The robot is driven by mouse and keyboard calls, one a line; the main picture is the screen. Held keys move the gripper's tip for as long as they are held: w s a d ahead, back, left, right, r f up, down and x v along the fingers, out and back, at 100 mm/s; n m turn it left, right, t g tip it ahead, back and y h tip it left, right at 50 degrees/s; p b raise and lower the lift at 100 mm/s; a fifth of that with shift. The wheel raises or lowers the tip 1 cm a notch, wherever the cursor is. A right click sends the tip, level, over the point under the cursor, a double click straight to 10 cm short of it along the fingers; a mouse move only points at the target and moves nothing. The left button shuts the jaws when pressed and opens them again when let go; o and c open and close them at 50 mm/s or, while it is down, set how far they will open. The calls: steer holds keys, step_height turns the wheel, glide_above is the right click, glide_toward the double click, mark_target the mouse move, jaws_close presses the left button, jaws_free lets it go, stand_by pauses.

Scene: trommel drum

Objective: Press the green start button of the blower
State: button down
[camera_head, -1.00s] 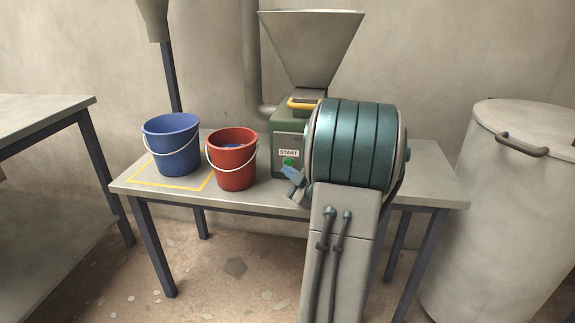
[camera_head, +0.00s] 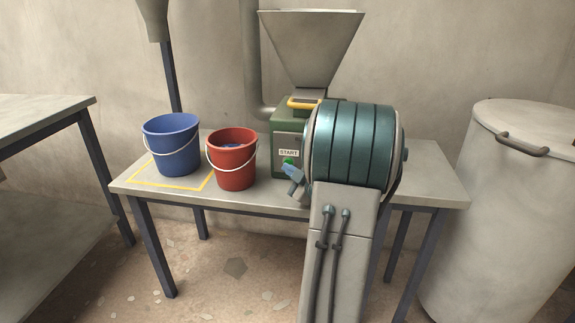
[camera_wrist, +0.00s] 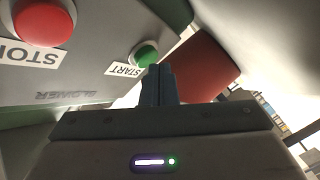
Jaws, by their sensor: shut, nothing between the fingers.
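The blower is a green box (camera_head: 284,125) with a grey front panel on the table. Its green start button (camera_head: 287,160) sits under a white START label (camera_head: 288,153). In the wrist view the green start button (camera_wrist: 146,53) is beside the START label (camera_wrist: 124,69). My gripper (camera_head: 288,168) is right at the button, its fingers pressed together and empty. In the wrist view the fingertips (camera_wrist: 158,68) overlap the button's lower right edge. I cannot tell whether they touch it. My arm hides the panel's right part in the head view.
A red STOP button (camera_wrist: 44,20) is on the same panel, away from the fingers. A red bucket (camera_head: 232,165) stands close left of the blower. A blue bucket (camera_head: 171,148) stands farther left by a yellow outline. A hopper (camera_head: 310,48) rises above the blower.

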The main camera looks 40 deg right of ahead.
steer(key=shift+w+d, duration=0.25)
steer(key=shift+d, duration=0.05)
stand_by(0.4)
stand_by(0.3)
steer(key=shift+s+a+b, duration=0.3)
steer(key=shift+s+a, duration=0.3)
steer(key=shift+a, duration=0.05)
steer(key=shift+s+a+b, duration=0.55)
steer(key=shift+s+a, duration=1.05)
steer(key=shift+a, duration=0.3)
